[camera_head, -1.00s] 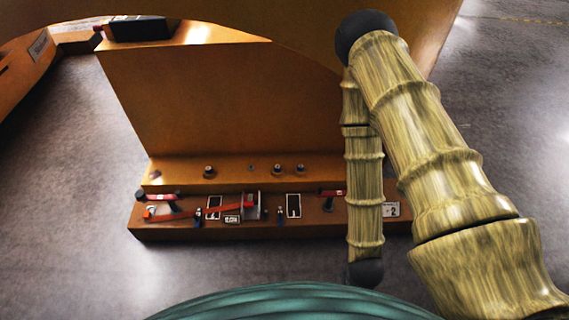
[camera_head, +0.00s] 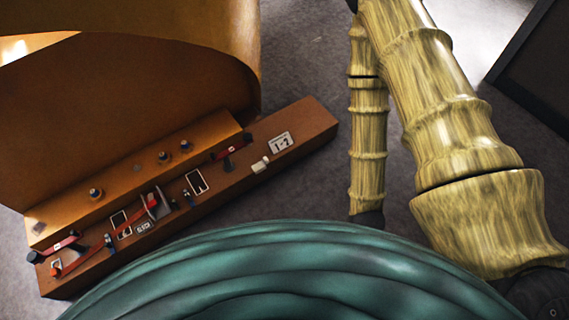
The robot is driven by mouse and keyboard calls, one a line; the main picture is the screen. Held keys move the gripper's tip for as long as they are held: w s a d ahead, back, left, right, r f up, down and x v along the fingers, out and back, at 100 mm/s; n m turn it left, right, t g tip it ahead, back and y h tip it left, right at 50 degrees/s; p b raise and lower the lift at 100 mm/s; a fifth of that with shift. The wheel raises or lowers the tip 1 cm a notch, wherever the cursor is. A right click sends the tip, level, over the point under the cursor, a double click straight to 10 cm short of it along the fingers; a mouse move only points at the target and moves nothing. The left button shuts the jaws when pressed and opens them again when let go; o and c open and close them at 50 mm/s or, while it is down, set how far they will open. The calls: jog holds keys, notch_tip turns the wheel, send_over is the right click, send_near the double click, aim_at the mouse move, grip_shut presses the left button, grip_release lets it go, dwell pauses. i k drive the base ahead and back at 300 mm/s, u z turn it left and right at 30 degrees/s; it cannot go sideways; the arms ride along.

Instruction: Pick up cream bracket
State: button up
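A small cream piece (camera_head: 260,164), which looks like the cream bracket, sits on the lower ledge of the brown casting. It lies between a red-and-black clamp and a white number label. My arm, with a bamboo-like surface, runs down the right side of the picture. My gripper cannot be made out; the arm's dark lower end near the green rounded body gives no view of fingers.
The brown casting's ledge (camera_head: 318,120) carries red-handled clamps (camera_head: 232,147), a white label (camera_head: 281,142), dark knobs (camera_head: 186,146) and a grey upright plate (camera_head: 157,203). A dark panel (camera_head: 540,70) stands at the upper right. Grey floor (camera_head: 300,60) is clear between.

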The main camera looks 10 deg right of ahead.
aim_at(261, 166)
jog(key=z, duration=1.7)
jog(key=i, duration=2.15)
jog(key=u, duration=3.7)
